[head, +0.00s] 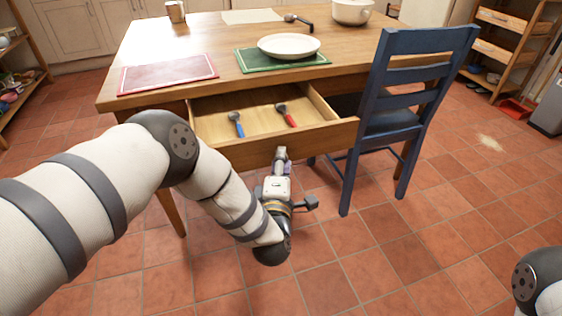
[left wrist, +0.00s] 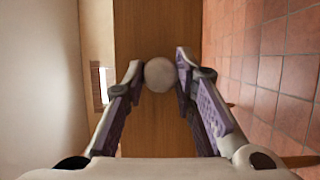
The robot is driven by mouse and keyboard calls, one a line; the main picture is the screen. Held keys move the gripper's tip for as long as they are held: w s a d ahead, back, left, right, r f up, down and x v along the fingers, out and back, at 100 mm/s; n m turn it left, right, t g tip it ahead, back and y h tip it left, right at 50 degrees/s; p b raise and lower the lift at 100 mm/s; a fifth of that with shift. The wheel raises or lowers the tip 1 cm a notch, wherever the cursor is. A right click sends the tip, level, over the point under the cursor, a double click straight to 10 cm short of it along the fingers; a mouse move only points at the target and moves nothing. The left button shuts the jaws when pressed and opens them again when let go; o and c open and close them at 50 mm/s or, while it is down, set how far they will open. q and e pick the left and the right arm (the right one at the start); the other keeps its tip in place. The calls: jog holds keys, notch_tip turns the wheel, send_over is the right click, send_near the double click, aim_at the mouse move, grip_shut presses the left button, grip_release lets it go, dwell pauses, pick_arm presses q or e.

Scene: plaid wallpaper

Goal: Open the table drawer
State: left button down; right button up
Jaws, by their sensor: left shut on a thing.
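The wooden table (head: 190,45) has its drawer (head: 235,152) pulled out toward me, with the inside showing. A blue-handled utensil (head: 236,123) and a red-handled utensil (head: 287,115) lie in it. My left gripper (head: 281,154) is at the middle of the drawer's front panel. In the left wrist view, the round pale knob (left wrist: 160,74) sits between its two fingers, which are shut on it. In the head view the knob is hidden by the gripper. My right gripper is out of view; only a bit of my right arm shows at the lower right.
A blue chair (head: 424,72) stands close to the drawer's right side. On the tabletop are a red mat (head: 168,73), a white plate (head: 289,46) on a green mat (head: 250,62), a pot (head: 351,11) and a cup (head: 176,11). The tiled floor before the drawer is clear.

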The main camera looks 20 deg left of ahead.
pick_arm(q)
jog(key=c, duration=1.3)
grip_release()
jog(key=v, duration=1.2)
